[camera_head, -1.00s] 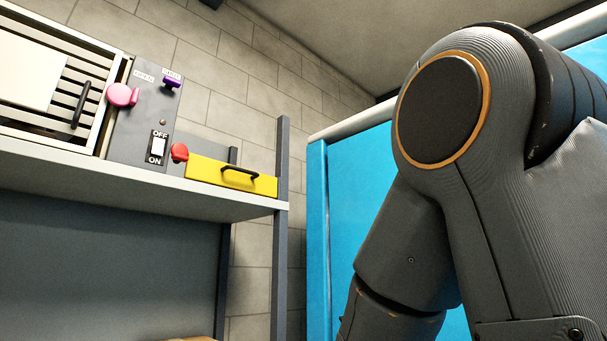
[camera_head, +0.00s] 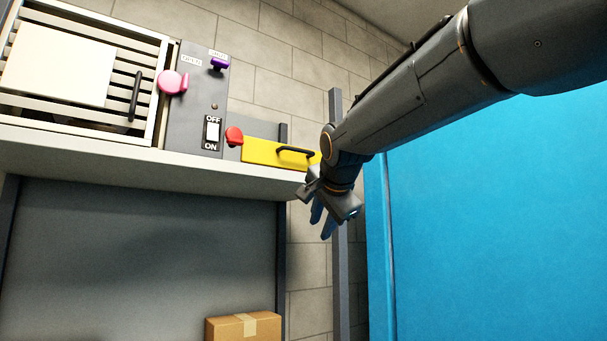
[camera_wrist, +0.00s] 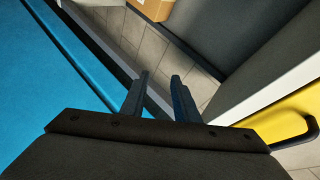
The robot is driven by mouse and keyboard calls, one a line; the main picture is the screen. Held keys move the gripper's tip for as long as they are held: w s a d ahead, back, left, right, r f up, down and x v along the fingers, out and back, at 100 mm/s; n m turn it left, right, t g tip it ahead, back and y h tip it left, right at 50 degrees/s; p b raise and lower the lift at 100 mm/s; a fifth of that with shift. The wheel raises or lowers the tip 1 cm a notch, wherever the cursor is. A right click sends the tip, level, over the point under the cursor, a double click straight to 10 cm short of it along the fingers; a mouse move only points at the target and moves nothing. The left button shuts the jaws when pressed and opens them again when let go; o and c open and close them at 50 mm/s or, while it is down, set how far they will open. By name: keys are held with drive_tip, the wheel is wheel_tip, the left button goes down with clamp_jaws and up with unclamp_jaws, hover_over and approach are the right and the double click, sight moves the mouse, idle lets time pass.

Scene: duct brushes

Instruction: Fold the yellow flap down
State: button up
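The yellow flap (camera_head: 262,152) with a black handle (camera_head: 296,153) stands upright at the right end of the shelf, beside the red knob. Its right end is hidden behind my arm. My gripper (camera_head: 324,226) hangs just right of and below the flap, fingers pointing down, empty and apart from it. In the wrist view my gripper's two fingers (camera_wrist: 162,98) are spread with a gap and nothing between them. The yellow flap (camera_wrist: 290,118) and its dark handle (camera_wrist: 296,137) show at the right edge there.
The shelf edge (camera_head: 150,165) runs below the flap. Left of it are the red knob (camera_head: 234,136), an OFF/ON switch (camera_head: 212,133), a pink knob (camera_head: 171,82), a purple knob (camera_head: 218,64) and a slatted vent (camera_head: 145,62). A grey post (camera_head: 340,270) and blue panel (camera_head: 480,220) stand right. A cardboard box (camera_head: 243,328) sits below.

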sight(301, 150)
drive_tip(key=s+a+r+m+t+y+p, duration=0.1)
drive_tip(key=s+a+r+m+t, duration=0.1)
drive_tip(key=r, duration=0.9)
drive_tip(key=s+a+r+m+t, duration=0.1)
drive_tip(key=s+r+m, duration=0.1)
drive_tip(key=r, duration=0.9)
drive_tip(key=shift+p+x, duration=1.95)
drive_tip(key=shift+x, duration=1.75)
drive_tip(key=shift+a+f, duration=0.1)
drive_tip(key=shift+f, duration=0.05)
clamp_jaws()
